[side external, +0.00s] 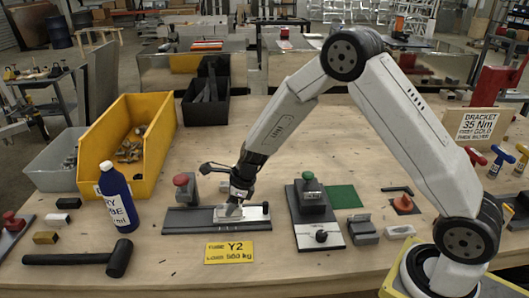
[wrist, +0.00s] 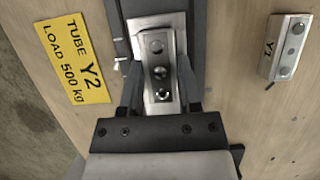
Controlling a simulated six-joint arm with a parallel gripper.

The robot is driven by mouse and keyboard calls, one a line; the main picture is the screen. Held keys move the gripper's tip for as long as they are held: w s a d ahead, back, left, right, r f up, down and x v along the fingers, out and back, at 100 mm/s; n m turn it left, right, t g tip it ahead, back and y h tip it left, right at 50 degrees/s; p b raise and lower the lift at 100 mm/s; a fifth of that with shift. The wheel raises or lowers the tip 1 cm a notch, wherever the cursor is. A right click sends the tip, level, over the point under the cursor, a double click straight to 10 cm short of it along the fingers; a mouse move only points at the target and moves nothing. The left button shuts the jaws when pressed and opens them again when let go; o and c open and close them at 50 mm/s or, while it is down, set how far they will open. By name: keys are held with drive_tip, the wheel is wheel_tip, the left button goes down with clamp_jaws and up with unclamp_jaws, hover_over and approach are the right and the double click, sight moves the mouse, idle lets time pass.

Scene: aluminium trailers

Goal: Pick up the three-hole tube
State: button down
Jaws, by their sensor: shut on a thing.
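The silver three-hole tube (wrist: 157,60) lies between the fingers of my gripper (wrist: 158,88) in the wrist view, its row of dark round holes facing up. The fingers are shut on its two long sides. The fingers hide part of the tube there. I cannot tell whether the tube touches the fixture or is slightly above it.
A yellow Y2 label (side external: 229,252) lies in front of the fixture.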

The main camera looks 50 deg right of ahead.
drive_tip(key=shift+r, duration=0.75)
drive_tip(key=s+r, duration=1.1)
drive_tip(key=s, duration=0.3)
drive_tip(key=shift+d, duration=0.45)
drive_tip(key=shift+d, duration=0.15)
